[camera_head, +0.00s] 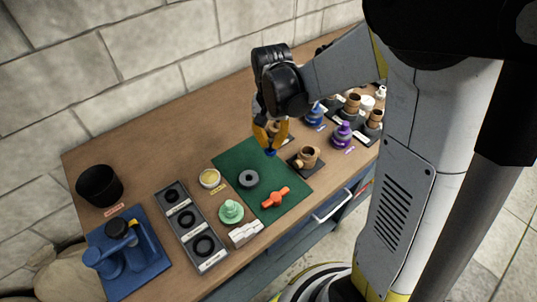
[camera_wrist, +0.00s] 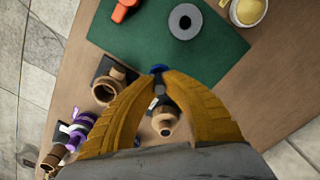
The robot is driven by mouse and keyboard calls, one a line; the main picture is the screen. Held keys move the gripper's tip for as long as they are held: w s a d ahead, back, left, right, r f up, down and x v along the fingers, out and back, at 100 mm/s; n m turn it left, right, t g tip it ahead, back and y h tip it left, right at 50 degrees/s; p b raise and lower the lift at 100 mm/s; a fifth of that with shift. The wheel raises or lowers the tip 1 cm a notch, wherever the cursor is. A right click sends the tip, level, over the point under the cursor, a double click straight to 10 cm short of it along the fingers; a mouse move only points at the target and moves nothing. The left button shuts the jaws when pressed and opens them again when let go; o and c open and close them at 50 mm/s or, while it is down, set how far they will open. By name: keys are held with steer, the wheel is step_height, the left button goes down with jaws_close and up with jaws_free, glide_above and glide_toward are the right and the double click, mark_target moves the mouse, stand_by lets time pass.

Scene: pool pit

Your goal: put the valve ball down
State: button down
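My gripper (camera_wrist: 160,80) has its yellow fingers closed together at the tips. A small blue rounded piece (camera_wrist: 159,69), which looks like the valve ball, shows between the fingertips, with a little grey behind it. The fingers hide most of it. In the head view my gripper (camera_head: 272,138) points down at the back right part of the green mat (camera_head: 227,158), and the blue piece (camera_head: 270,152) is just below its tips. I cannot tell whether it touches the mat. A grey ring (camera_head: 248,179) and an orange handle (camera_head: 275,197) lie on the mat.
A tan fitting (camera_head: 307,156) on a dark base stands right of the mat. Blue, purple and tan fittings crowd the right end. A tray of black rings (camera_head: 191,226), a yellow-filled jar (camera_head: 210,178) and a green part (camera_head: 231,211) stand left. Bare mat lies around the ring.

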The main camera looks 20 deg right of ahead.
mark_target(269, 150)
steer(key=shift+w+a+f, duration=0.1)
steer(key=shift+a+f, duration=0.1)
steer(key=shift+f+b, duration=0.9)
steer(key=shift+f, duration=1)
steer(key=shift+f, duration=0.2)
steer(key=c, duration=1.6)
jaws_free()
steer(key=shift+o, duration=0.2)
steer(key=shift+r, duration=0.15)
